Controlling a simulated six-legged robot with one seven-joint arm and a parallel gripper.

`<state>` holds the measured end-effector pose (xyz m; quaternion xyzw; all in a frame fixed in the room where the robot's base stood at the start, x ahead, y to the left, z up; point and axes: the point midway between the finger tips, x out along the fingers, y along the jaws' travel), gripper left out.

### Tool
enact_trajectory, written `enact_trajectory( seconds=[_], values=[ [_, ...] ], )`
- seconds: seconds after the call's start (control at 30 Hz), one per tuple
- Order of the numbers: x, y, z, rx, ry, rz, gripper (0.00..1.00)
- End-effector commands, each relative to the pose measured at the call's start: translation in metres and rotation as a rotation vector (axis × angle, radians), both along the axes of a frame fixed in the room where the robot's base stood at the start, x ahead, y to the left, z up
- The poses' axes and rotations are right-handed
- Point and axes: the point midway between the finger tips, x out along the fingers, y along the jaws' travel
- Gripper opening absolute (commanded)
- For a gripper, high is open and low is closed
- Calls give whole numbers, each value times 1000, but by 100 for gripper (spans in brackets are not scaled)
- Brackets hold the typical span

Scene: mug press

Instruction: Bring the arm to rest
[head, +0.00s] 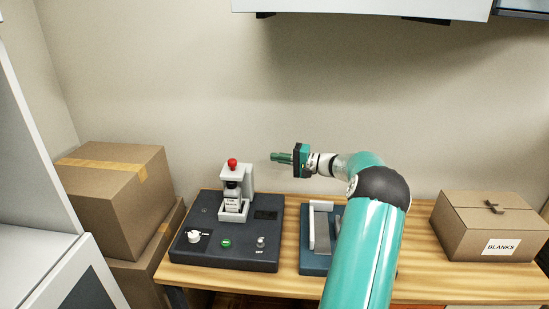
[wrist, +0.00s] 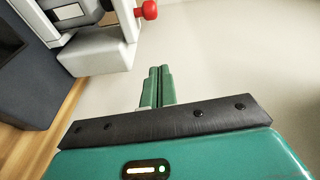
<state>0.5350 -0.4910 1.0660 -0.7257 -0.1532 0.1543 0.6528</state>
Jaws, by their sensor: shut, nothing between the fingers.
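My gripper (head: 273,157) is in the air above the table, pointing left in the head view, with its teal fingers together and nothing between them. In the wrist view the fingertips (wrist: 160,70) are side by side against the pale wall. The mug press (head: 238,183), grey with a red knob (head: 232,162) on top, stands on a dark control base (head: 225,243), left of and lower than my gripper. The press also shows at the upper left of the wrist view (wrist: 100,52), apart from the fingers.
A dark blue tray (head: 314,263) with pale parts sits right of the press base, partly hidden by my arm. A cardboard box marked BLANKS (head: 490,226) stands at the table's right. Stacked boxes (head: 110,195) stand at the left. A pale cabinet (head: 360,8) hangs above.

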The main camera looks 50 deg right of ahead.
Motion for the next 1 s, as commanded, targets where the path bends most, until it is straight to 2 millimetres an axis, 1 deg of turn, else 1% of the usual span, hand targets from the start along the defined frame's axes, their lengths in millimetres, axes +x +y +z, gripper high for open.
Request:
enact_trajectory(
  seconds=[0.43,0.5,0.57,0.67,0.7,0.77,0.8,0.87,0.9,0.97,1.0],
  values=[
    [1,-2,0,-1,2,1,0],
    [4,5,2,-7,11,12,0],
    [10,19,5,-21,34,34,0],
    [25,63,14,-68,105,106,0],
    [31,87,18,-95,143,140,0],
    [37,124,23,-142,206,192,0],
    [39,148,26,-176,248,228,0],
    [40,184,31,-229,307,274,0],
    [38,206,34,-266,345,301,0],
    [34,239,37,-325,397,341,0],
    [29,260,40,-363,431,365,0]
  ],
)
